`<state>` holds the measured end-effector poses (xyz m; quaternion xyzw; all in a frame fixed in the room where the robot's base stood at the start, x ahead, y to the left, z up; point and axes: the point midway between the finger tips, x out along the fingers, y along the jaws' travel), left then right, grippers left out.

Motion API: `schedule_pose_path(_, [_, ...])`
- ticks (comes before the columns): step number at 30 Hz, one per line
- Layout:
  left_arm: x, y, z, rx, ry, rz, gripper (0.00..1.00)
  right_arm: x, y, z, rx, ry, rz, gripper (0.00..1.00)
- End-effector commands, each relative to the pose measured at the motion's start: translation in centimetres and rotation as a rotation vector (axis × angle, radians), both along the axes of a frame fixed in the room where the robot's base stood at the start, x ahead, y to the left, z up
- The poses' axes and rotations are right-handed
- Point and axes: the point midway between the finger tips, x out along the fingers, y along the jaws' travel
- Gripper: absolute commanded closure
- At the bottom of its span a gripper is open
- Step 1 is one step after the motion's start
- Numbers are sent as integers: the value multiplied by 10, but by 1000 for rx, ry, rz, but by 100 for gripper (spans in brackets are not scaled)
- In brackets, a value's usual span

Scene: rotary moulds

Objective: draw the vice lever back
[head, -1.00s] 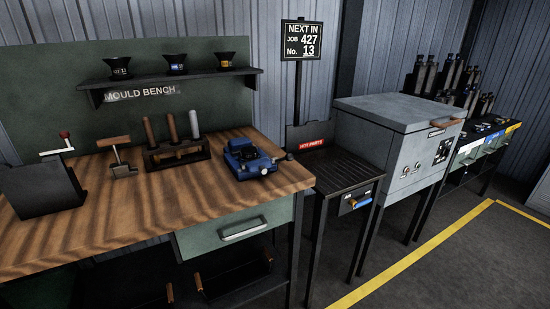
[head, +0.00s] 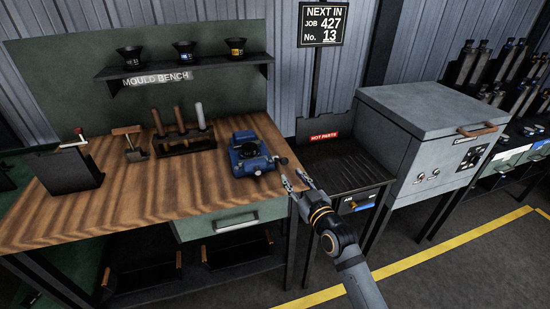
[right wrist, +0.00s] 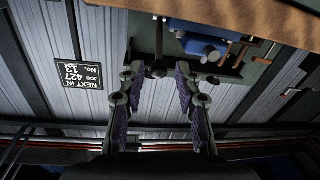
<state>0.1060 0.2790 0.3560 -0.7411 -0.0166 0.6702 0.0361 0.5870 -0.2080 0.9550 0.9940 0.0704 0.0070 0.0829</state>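The blue vice (head: 250,155) sits on the wooden bench near its right end. Its dark lever knob (head: 283,161) sticks out on the vice's right side. My right gripper (head: 294,178) is just below and right of the knob, beside the bench edge. In the right wrist view the right gripper (right wrist: 158,74) is open, its fingers apart. There the dark knob (right wrist: 157,70) appears in the gap between the fingertips, and contact cannot be told. The blue vice (right wrist: 203,45) is beyond, right of the knob. My left gripper is not in view.
A rack of handled tools (head: 182,140) and a dark box (head: 66,171) stand on the bench (head: 150,205). A shelf with several black cups (head: 185,72) is above. The hot parts table (head: 345,172) and a grey oven (head: 425,110) stand to the right.

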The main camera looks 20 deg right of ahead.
Motion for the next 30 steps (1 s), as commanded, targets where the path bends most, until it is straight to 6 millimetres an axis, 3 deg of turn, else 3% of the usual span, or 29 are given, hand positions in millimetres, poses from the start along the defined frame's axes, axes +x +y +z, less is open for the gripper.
schedule_pose_path(15, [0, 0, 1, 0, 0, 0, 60, 90, 13, -1, 2, 1, 0, 66])
schedule_pose_path(20, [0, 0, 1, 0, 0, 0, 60, 101, 14, -1, 1, 2, 0, 66])
schedule_pose_path(27, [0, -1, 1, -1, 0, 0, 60, 102, 14, -1, 0, 2, -1, 66])
schedule_pose_path(30, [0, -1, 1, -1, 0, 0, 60, 102, 14, -1, 1, 2, -1, 78])
